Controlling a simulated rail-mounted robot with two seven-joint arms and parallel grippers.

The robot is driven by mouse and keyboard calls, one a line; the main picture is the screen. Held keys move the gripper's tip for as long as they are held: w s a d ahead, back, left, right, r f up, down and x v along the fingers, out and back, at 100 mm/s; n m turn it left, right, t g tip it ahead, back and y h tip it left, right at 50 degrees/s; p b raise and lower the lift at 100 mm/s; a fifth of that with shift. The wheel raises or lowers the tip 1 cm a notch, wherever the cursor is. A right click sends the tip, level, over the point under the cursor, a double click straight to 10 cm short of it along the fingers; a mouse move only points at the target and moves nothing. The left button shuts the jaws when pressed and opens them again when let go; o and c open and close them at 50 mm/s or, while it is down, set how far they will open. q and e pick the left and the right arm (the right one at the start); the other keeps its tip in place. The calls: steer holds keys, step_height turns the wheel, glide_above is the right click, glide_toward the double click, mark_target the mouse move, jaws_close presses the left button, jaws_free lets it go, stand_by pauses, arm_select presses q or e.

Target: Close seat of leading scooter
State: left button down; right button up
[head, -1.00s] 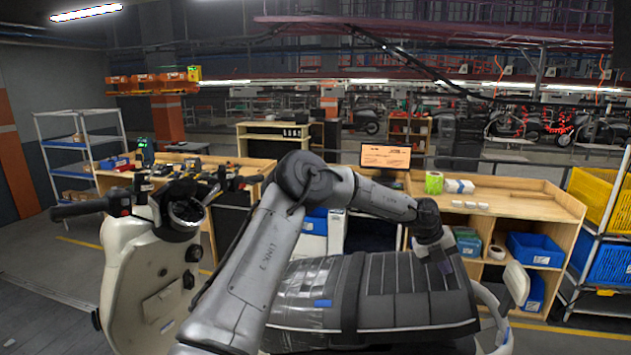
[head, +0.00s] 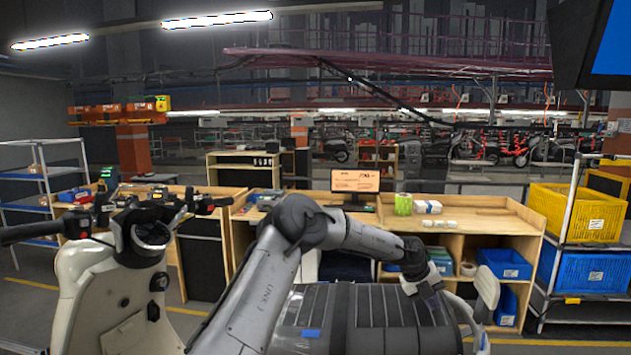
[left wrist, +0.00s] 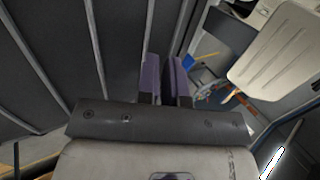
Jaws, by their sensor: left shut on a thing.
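The scooter's black ribbed seat (head: 375,312) lies across the lower middle of the head view, partly behind my left arm. It looks roughly level, but I cannot tell whether it is latched. My left gripper (head: 428,284) is at the seat's far right edge. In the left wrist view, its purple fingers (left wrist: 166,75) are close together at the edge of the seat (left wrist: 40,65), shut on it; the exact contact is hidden. The scooter's pale front body (head: 95,295) and handlebar stand at the left. My right gripper is not in view.
A pale rear plate of the scooter (head: 487,287) is beside the seat, close to my left gripper. A wooden workbench (head: 480,225) with a monitor (head: 355,181) stands behind. A rack with yellow (head: 580,212) and blue crates is at the right.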

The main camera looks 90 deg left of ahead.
arm_select(q)
steer(key=shift+s+a+f, duration=0.15)
steer(key=shift+s+f, duration=0.05)
steer(key=shift+f, duration=0.4)
steer(key=shift+s+a+f, duration=0.15)
steer(key=shift+s+f, duration=0.05)
steer(key=shift+f, duration=0.4)
steer(key=r+p, duration=0.1)
steer(key=r, duration=0.1)
steer(key=r+p, duration=0.2)
steer(key=w+d+r+p, duration=0.1)
steer(key=r+p, duration=0.1)
steer(key=shift+r, duration=0.4)
steer(key=shift+w+r+b, duration=0.1)
steer(key=shift+r+b, duration=0.35)
steer(key=shift+b, duration=0.35)
step_height(320, 180, up, 8)
steer(key=w, duration=0.1)
steer(key=shift+w+d+r+b, duration=0.2)
steer(key=shift+d+b, duration=0.15)
steer(key=shift+b, duration=0.1)
